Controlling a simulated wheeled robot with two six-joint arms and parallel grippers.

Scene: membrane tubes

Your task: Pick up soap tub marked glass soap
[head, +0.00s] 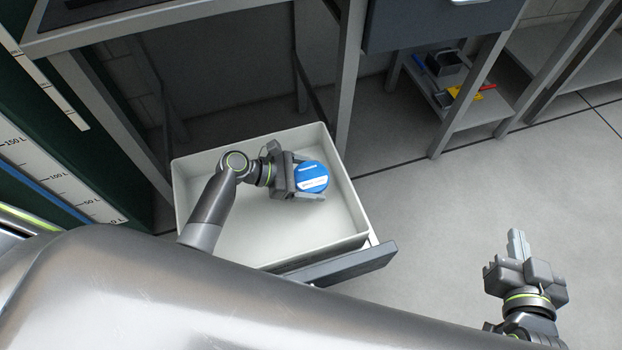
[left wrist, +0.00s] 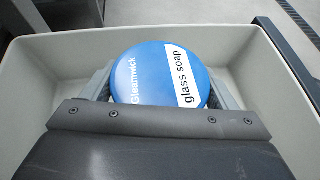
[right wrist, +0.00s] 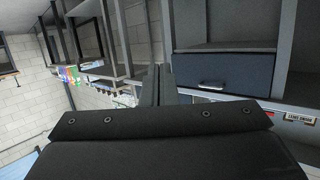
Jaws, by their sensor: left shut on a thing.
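The soap tub (head: 312,177) is round with a blue lid and sits inside the open drawer (head: 344,203), right of its middle. In the left wrist view, the tub (left wrist: 150,72) reads "Gleamwick" and, on a white band, "glass soap". My left gripper (head: 304,180) reaches down into the drawer and is shut on the tub, with a finger on each side of it. The tub's underside is hidden, so I cannot tell whether it touches the drawer floor. My right gripper (head: 518,245) is away at the lower right, its fingers together and empty; they also show in the right wrist view (right wrist: 158,85).
The drawer has pale walls and a dark front (head: 345,266); nothing else shows in it. Metal table legs (head: 345,75) stand behind it. A low shelf (head: 480,108) at the upper right holds a dark bin and small coloured items. The floor (head: 430,220) to the right is clear.

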